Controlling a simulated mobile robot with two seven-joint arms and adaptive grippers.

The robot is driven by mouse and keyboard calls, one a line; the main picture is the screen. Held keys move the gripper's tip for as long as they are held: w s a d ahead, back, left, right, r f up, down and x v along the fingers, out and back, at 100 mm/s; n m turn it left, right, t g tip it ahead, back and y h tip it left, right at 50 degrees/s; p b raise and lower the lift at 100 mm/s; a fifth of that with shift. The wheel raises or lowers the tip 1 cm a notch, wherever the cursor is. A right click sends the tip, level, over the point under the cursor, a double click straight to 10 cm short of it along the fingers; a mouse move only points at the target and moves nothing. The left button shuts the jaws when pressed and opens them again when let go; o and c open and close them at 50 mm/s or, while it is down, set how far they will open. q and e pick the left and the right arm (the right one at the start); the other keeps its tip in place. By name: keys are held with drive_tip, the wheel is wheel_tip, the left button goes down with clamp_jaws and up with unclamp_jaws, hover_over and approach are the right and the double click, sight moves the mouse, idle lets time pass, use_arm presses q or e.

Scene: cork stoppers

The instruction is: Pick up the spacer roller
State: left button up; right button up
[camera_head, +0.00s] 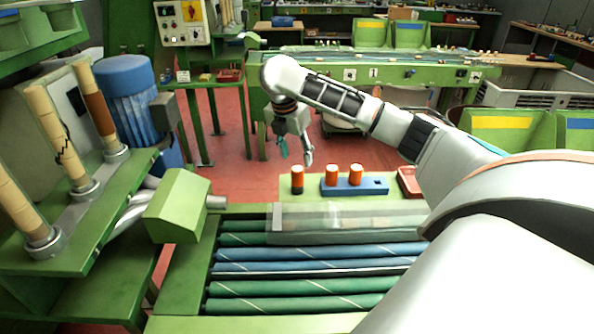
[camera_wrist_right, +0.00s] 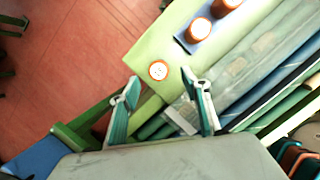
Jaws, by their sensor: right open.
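An orange roller with a pale top and a dark lower part (camera_head: 297,180) stands upright by itself at the left end of a light green ledge. It also shows from above in the right wrist view (camera_wrist_right: 158,70), just beyond and between my fingertips. Two similar orange rollers, one (camera_head: 331,175) left of the other (camera_head: 356,174), stand in a blue holder (camera_head: 370,187) to its right. Which one is called the spacer roller is not marked. My right gripper (camera_head: 296,153) is open and empty above and behind the lone roller, not touching it. My left gripper is out of view.
A conveyor with green and blue rollers (camera_head: 310,252) lies in front of the ledge, partly under a clear cover. A red tray (camera_head: 410,182) sits at the ledge's right end. A green block (camera_head: 177,205) is at the left. Red floor (camera_head: 235,150) lies behind.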

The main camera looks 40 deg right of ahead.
sight(297, 169)
drive_tip(key=shift+x, duration=1.55)
drive_tip(key=x, duration=0.4)
drive_tip(key=shift+w+a+f, duration=0.1)
drive_tip(key=shift+a+f, duration=0.1)
drive_tip(key=shift+f, duration=0.1)
drive_tip(key=c, duration=1.2)
